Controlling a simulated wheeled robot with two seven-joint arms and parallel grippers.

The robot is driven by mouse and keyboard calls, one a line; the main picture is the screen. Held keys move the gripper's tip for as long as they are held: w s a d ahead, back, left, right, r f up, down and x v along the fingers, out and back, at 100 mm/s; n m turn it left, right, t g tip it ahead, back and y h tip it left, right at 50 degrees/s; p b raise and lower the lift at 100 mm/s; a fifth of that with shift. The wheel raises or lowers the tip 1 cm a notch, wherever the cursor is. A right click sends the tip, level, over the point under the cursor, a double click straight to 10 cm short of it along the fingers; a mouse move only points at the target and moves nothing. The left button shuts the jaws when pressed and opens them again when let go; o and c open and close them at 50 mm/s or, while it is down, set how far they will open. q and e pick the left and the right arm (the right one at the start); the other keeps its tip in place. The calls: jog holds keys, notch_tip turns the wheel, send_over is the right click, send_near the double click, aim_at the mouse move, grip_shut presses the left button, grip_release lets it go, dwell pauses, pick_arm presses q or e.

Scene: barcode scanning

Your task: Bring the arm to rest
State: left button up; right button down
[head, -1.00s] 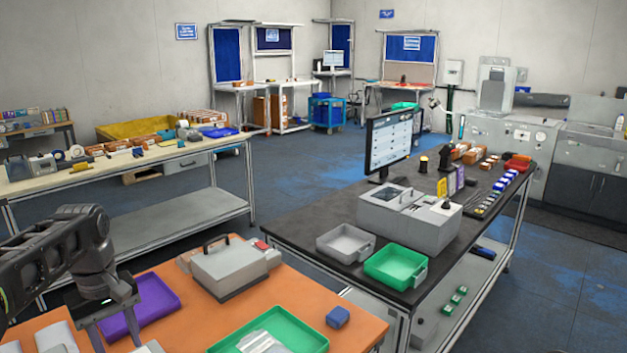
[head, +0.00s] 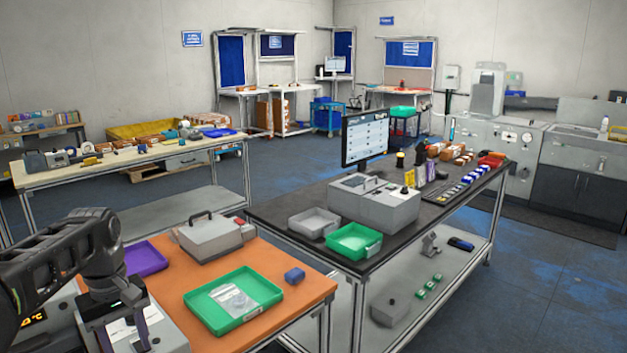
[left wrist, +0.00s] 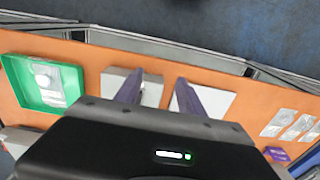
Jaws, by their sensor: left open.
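My left arm (head: 60,262) comes in from the left in the head view, over the left part of the orange table (head: 180,275). My left gripper (head: 125,338) points down at the lower left, above grey and white items it partly covers. In the left wrist view the two purple-grey fingers of the left gripper (left wrist: 158,95) stand apart. I see nothing held between them; pale flat-topped items (left wrist: 212,104) lie beyond. My right arm and gripper are not in view.
A dark bench (head: 278,214) stands to the right. Floor shows between benches.

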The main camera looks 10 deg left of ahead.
pick_arm(q)
jog(key=w+d+f+m+h, duration=0.1)
jog(key=d+f+m, duration=0.1)
jog(key=d+f, duration=0.5)
jog(key=d+f+m+h, duration=0.1)
jog(key=d+f, duration=0.3)
jog(key=f, duration=0.6)
jog(key=w+d+f+m, duration=0.1)
jog(key=d+f+m, duration=0.1)
jog(key=d+f, duration=0.5)
jog(key=s+d+f+m+h, duration=0.1)
jog(key=s+d+f, duration=0.6)
jog(key=s+f, duration=0.2)
jog(key=s+d+f+m+h, duration=0.1)
jog(key=s+d+f+m, duration=0.1)
jog(key=s+d+f, duration=0.5)
jog(key=s+f, duration=0.1)
jog(key=s, duration=0.4)
jog(key=shift+s+f+t, duration=0.3)
jog(key=shift+f, duration=0.1)
